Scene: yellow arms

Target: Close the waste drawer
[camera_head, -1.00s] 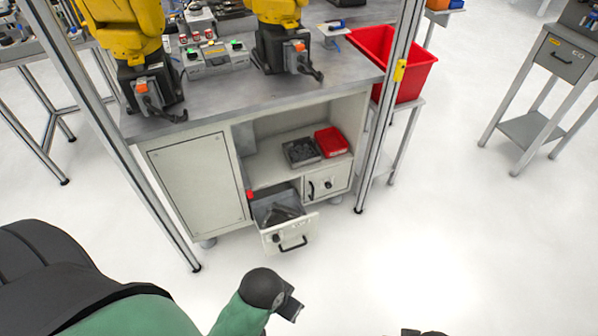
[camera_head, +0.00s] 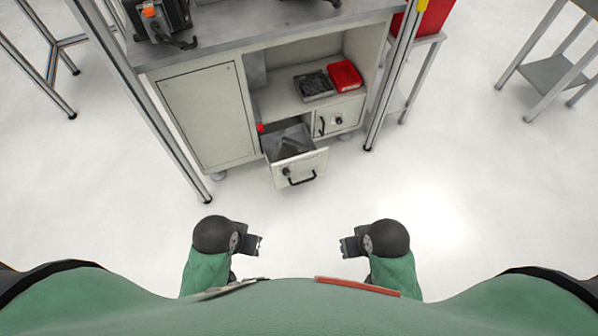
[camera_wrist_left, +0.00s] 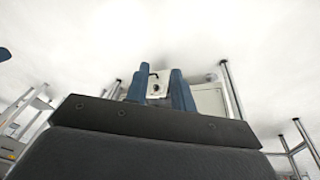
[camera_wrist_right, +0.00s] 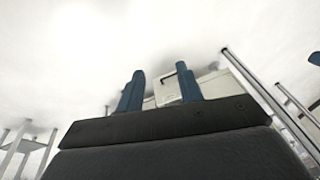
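The waste drawer (camera_head: 300,168) is pulled out of the cabinet's lower middle, with a dark handle and a knob on its front; dark scraps lie inside. It also shows upside down between the fingers in the left wrist view (camera_wrist_left: 158,82) and in the right wrist view (camera_wrist_right: 168,92). My left gripper (camera_head: 260,246) is in front of the cabinet, short of the drawer and to its left. My right gripper (camera_head: 342,248) is short of it and to its right. Both are apart from the drawer. The wrist views show both finger pairs spread with nothing between them.
A closed drawer (camera_head: 339,118) is right of the open one, under a shelf with a red bin (camera_head: 345,75) and a grey tray (camera_head: 314,86). Metal frame posts (camera_head: 388,90) stand beside the cabinet. The floor (camera_head: 430,200) in front is clear.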

